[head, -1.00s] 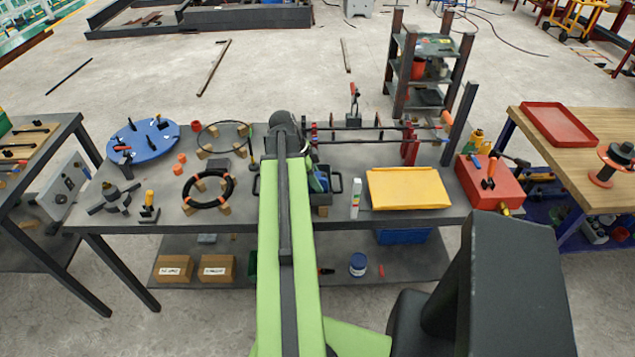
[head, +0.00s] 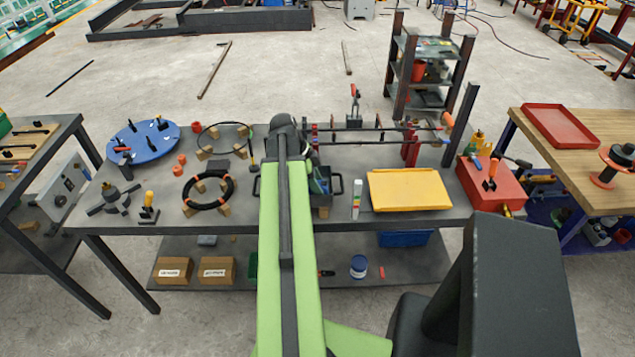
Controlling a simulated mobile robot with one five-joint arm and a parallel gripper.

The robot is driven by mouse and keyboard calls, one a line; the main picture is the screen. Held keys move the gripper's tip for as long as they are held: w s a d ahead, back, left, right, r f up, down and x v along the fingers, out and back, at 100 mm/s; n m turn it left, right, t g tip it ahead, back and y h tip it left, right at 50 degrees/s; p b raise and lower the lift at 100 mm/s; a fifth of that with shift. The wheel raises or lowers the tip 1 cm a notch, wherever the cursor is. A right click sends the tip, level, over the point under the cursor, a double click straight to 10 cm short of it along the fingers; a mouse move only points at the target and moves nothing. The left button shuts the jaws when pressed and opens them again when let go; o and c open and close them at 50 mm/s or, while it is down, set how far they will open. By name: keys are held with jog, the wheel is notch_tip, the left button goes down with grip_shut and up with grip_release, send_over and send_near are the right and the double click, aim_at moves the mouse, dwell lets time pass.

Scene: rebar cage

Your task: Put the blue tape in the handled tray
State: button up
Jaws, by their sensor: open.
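The handled tray (head: 340,187) is dark, with a handle at each end, and sits on the middle of the grey workbench. My green arm crosses in front of it and hides much of its left part. A small blue and green shape (head: 320,184) shows in the tray's right part, just beside my arm; I cannot tell whether it is the blue tape. No blue roll of tape can be clearly made out elsewhere. My arm reaches forward over the bench, and its dark far joint is behind the tray. My gripper's fingers are hidden behind the arm.
A black ring on wooden blocks (head: 208,190) and a blue round plate (head: 149,142) lie left. A rod frame (head: 370,130) stands behind. A red toolbox (head: 490,183) is at the right end.

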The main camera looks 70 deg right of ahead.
jog(key=p+v, duration=1.1)
jog(key=v, duration=0.2)
jog(key=shift+s, duration=0.15)
jog(key=w+a+f+n+t, duration=0.25)
jog(key=w+a+n, duration=1.35)
jog(key=w+a, duration=0.85)
jog(key=w+a+f+n+t+b, duration=0.1)
jog(key=w+a+n, duration=0.2)
jog(key=a+n, duration=0.5)
jog(key=w+a+f+n+y+b, duration=0.1)
jog(key=w+a+n, duration=0.3)
jog(key=a, duration=1.7)
jog(key=f+n+b, duration=0.1)
jog(key=n, duration=0.2)
jog(key=shift+w+a+n+t+y, duration=0.2)
jog(key=shift+n+t+y, duration=0.1)
jog(key=shift+n+t, duration=0.1)
